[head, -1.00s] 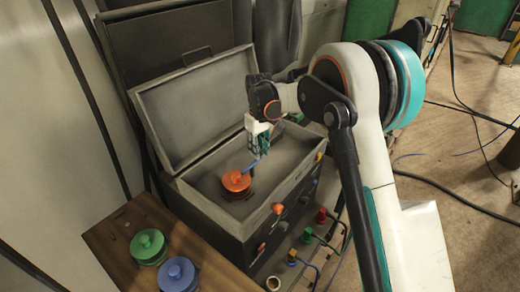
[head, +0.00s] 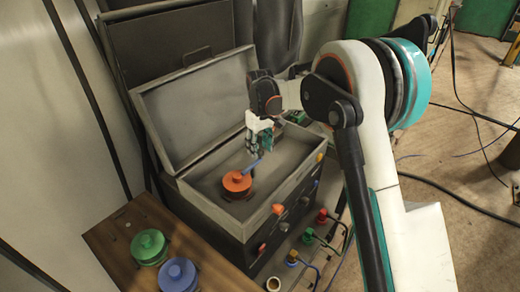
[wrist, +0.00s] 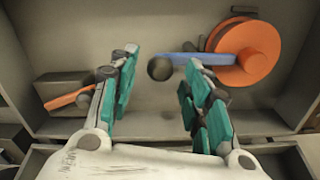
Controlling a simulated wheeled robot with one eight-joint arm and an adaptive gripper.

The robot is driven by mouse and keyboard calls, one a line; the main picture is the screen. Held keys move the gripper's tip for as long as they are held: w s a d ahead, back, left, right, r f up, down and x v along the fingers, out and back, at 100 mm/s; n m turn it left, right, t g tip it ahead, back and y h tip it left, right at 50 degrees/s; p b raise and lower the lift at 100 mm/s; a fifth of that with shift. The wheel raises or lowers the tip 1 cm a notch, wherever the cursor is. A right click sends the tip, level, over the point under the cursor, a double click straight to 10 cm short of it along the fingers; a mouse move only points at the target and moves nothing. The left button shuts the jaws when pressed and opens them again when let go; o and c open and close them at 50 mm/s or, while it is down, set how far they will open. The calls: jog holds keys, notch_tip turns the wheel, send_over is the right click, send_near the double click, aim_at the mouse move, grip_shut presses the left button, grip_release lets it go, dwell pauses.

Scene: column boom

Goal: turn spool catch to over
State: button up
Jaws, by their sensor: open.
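The orange spool (head: 237,183) sits inside the open grey box. A blue catch lever (head: 253,166) runs from it toward my gripper. In the wrist view the spool (wrist: 247,52) is at the upper right, and the blue lever (wrist: 185,59) points left to a dark round knob (wrist: 160,68). My gripper (head: 262,148) is above the box, pointing down. Its fingers are open in the wrist view (wrist: 161,68), and the knob shows in the gap between the fingertips. I cannot tell whether the knob is level with the tips or below them. No contact is clear.
An orange lever (wrist: 70,97) on a dark block lies left of my fingers. The box's lid (head: 195,108) stands open behind. Green (head: 148,246) and blue (head: 178,274) spools stand on the wooden top at front left. Coloured knobs and plugs line the box's front.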

notch_tip(320, 180, up, 11)
jog(key=shift+f, duration=0.15)
dwell(0.4)
jog(key=s+d+r+m+t+b, duration=0.15)
jog(key=s+d+r, duration=0.25)
jog(key=s+d, duration=0.4)
jog(key=s+d+r+m+t+b, duration=0.1)
jog(key=s+d+r+m+t, duration=0.1)
jog(key=s+d+r, duration=0.5)
jog(key=s+d+f+m+t, duration=0.1)
jog(key=s+d+f, duration=0.1)
jog(key=s, duration=0.5)
jog(key=s+d+f+m+t+b, duration=0.1)
jog(key=s+d+f, duration=0.1)
jog(key=s+f, duration=0.3)
jog(key=s+d+f+m+t+b, duration=0.1)
jog(key=s+f, duration=0.3)
jog(key=s, duration=0.6)
jog(key=shift+d+m+t, duration=0.35)
jog(key=shift+d+m, duration=0.05)
jog(key=shift+m, duration=0.15)
